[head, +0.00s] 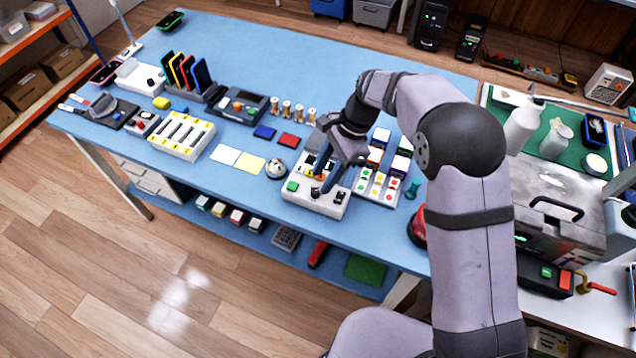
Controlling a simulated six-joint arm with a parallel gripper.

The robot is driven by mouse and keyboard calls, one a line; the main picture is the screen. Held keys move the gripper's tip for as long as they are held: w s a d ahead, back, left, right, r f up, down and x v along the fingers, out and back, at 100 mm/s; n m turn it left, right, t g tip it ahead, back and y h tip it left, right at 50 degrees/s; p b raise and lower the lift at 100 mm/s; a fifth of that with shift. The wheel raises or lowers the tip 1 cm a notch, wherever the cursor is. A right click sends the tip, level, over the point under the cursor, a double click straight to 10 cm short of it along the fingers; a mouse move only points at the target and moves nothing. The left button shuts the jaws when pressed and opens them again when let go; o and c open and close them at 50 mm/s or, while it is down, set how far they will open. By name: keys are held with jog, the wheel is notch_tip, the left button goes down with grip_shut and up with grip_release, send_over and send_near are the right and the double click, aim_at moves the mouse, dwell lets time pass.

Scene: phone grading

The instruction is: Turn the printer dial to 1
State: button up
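A white box-shaped device (312,204), which looks like the printer, sits near the front edge of the blue table. Its top has a green button (292,186), a small black knob (315,194) that may be the dial, and another black control (340,197). My gripper (319,182) points down over this device. Its two dark fingers look apart, with no object seen between them. One fingertip is close to the black knob; I cannot tell whether it touches. The fingers hide part of the device's top, and any dial numbers are too small to read.
A white panel with coloured buttons (377,187) stands close on the right. A computer mouse-like rounded object (275,168) and yellow (250,163) and white cards lie to the left. Wooden pegs (285,110) stand behind. The front-left table strip is mostly clear.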

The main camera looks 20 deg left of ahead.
aim_at(316, 190)
jog(key=shift+p+x, duration=0.5)
jog(key=shift+x, duration=1.65)
grip_shut()
